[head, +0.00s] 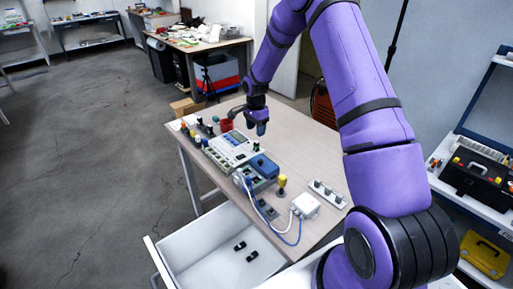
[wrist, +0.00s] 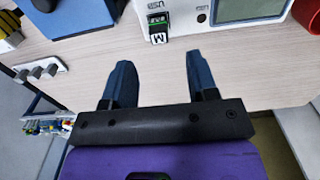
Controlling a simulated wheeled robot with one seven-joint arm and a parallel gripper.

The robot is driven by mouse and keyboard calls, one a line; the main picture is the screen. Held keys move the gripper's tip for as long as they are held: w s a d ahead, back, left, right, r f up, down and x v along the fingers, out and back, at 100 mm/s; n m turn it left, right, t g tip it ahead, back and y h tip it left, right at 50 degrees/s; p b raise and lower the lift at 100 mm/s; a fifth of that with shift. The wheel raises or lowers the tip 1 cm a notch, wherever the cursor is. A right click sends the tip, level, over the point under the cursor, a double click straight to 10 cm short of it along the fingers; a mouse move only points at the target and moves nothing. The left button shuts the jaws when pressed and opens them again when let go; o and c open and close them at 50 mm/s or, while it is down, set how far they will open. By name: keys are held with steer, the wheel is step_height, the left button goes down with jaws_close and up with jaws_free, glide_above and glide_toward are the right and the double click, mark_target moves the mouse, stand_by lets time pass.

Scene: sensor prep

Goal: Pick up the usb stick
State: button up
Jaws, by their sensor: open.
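The usb stick (wrist: 158,32), small and dark with a green band and a white letter on its end, sticks out of the front of the white device (wrist: 220,12), beside a "USB" label. My gripper (wrist: 159,62) is open, with its two blue fingers apart and nothing between them. In the wrist view the stick lies just beyond the fingertips, roughly centred between them. In the head view my gripper (head: 262,129) is over the table beside the device (head: 232,147); I cannot make out the stick there.
A blue box (wrist: 85,18) stands left of the device, and a red cup (wrist: 308,14) stands to its right. A power strip (head: 328,194) and white box (head: 305,205) with cables lie on the near table. An open drawer (head: 205,262) holds small black items. The wood before the device is clear.

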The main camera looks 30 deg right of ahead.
mark_target(257, 141)
step_height(257, 141, down, 8)
steer(key=shift+d+f, duration=0.1)
steer(key=shift+f, duration=0.15)
steer(key=c, duration=1)
